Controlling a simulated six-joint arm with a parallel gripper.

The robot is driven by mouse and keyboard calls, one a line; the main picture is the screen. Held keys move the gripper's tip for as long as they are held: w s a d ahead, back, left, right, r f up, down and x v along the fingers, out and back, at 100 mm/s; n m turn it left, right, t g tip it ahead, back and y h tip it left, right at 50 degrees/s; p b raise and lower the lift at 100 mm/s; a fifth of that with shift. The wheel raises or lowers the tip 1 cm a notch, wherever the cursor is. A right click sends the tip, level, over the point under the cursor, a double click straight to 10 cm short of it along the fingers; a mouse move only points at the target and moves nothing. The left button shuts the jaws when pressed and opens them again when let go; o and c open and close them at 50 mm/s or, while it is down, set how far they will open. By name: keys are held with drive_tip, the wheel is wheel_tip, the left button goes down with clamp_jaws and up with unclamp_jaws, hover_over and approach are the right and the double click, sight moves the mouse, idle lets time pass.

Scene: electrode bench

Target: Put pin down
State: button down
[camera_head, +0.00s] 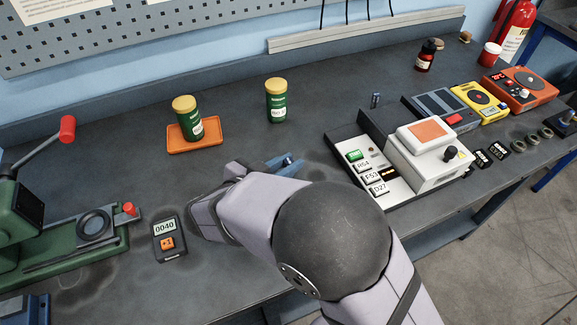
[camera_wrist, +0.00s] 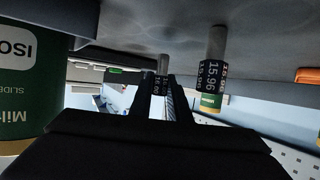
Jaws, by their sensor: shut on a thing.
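A small pin (camera_head: 375,100) stands behind the white device in the head view.
A green jar (camera_head: 276,101) stands near my gripper, another (camera_head: 187,119) on an orange tray (camera_head: 194,147). The white device (camera_head: 430,157) is to the right. A counter reading 0040 (camera_head: 169,238) and a green press (camera_head: 60,240) are to the left.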

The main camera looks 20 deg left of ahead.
drive_tip(key=shift+f, duration=0.65)
drive_tip(key=shift+f, duration=0.15)
drive_tip(key=c, duration=1.7)
unclamp_jaws()
drive_tip(key=shift+o, duration=0.2)
drive_tip(key=shift+s+r, duration=0.15)
drive_tip(key=shift+r, duration=0.05)
drive_tip(key=v, duration=1.1)
drive_tip(key=shift+s+a+r+b, duration=0.1)
drive_tip(key=shift+s+a+b, duration=0.05)
drive_tip(key=shift+s+b, duration=0.2)
